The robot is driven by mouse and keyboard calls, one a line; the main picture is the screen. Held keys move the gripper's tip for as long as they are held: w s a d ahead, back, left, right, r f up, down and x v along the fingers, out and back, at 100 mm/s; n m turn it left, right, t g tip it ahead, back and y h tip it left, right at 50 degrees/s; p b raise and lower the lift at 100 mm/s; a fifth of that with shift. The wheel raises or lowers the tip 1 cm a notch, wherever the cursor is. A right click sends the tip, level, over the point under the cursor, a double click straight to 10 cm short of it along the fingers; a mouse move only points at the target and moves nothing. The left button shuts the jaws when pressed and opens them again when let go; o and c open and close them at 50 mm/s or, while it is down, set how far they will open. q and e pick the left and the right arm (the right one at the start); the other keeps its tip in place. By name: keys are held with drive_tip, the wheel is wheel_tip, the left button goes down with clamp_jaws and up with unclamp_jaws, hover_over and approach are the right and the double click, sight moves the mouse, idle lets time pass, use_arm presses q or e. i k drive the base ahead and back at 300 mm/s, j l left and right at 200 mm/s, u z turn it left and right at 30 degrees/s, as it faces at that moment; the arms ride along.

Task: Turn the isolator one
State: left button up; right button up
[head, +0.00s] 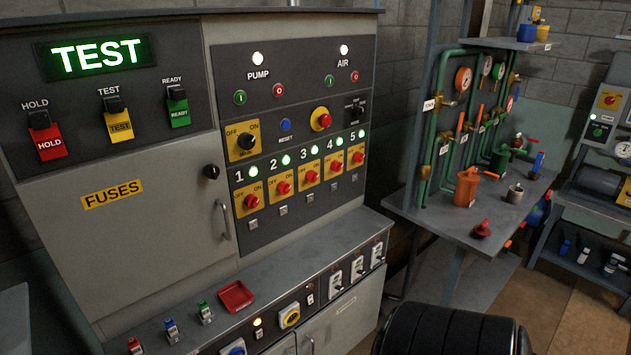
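A grey control cabinet (120,240) fills the left half of the head view. On its dark panel, a row of numbered yellow plates marked OFF and ON carries red rotary knobs. The knob under number 1 (251,202) is the leftmost of the row, with a lit green lamp (253,168) above it. I cannot tell which way this knob points. A larger black rotary switch (245,141) on a yellow OFF/ON plate sits above it. A lit green TEST display (97,54) is at the top left. Neither of my grippers is in view.
A sloped ledge with a red tray (236,296), small switches and a yellow-plated knob (290,315) juts out below the panel. A door handle (222,219) sticks out left of it. A bench with green pipes (436,130) stands to the right.

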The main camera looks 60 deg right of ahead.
sight(251, 200)
drive_tip(key=z, duration=1.9)
